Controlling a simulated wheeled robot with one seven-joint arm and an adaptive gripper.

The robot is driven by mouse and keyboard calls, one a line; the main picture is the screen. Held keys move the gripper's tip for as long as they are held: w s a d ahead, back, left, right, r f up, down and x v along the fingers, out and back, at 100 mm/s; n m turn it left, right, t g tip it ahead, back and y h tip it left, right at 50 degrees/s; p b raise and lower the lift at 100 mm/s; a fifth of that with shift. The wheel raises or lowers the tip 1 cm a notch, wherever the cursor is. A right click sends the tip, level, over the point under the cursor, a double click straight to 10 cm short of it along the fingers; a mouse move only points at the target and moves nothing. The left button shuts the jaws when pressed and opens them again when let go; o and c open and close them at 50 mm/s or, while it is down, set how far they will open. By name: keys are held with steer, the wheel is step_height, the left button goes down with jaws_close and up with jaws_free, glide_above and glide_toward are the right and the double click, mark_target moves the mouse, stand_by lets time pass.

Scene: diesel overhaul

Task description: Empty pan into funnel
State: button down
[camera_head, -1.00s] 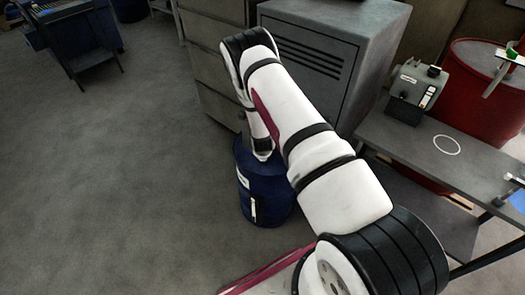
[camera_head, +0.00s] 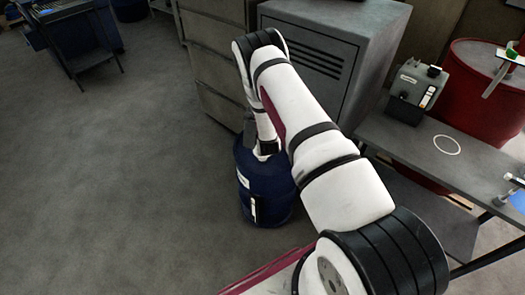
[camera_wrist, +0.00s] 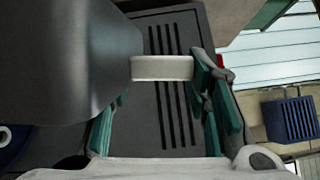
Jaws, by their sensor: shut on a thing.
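In the wrist view a large dark grey, smooth-walled body, seemingly the pan (camera_wrist: 60,60), fills the upper left. A short pale bar (camera_wrist: 162,68), seemingly its handle, spans between the green-padded fingers of my gripper (camera_wrist: 163,82), which is shut on it. The pan looks steeply tilted, but its inside and any contents are hidden. In the head view my arm's end hangs over the top of a dark blue drum (camera_head: 266,190), and my gripper is hidden there. I cannot make out a funnel in either view.
A grey cabinet (camera_head: 325,55) with vent slots stands just behind the drum. A metal bench (camera_head: 440,155) with a small grey device (camera_head: 415,88) is at the right, before a red drum (camera_head: 480,85).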

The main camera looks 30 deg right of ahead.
stand_by(0.4)
steer(key=shift+s+d+f+m, duration=0.1)
steer(key=shift+s+d+m, duration=0.3)
steer(key=shift+s+d, duration=0.15)
stand_by(3.8)
steer(key=w+a+n, duration=0.1)
steer(key=w+a, duration=0.1)
steer(key=w, duration=0.1)
steer(key=w+a+n+b, duration=0.1)
steer(key=a, duration=0.1)
steer(key=shift+w+r+n+g, duration=0.25)
steer(key=shift+n+g, duration=0.05)
steer(key=shift+g, duration=0.1)
steer(key=shift+a, duration=0.1)
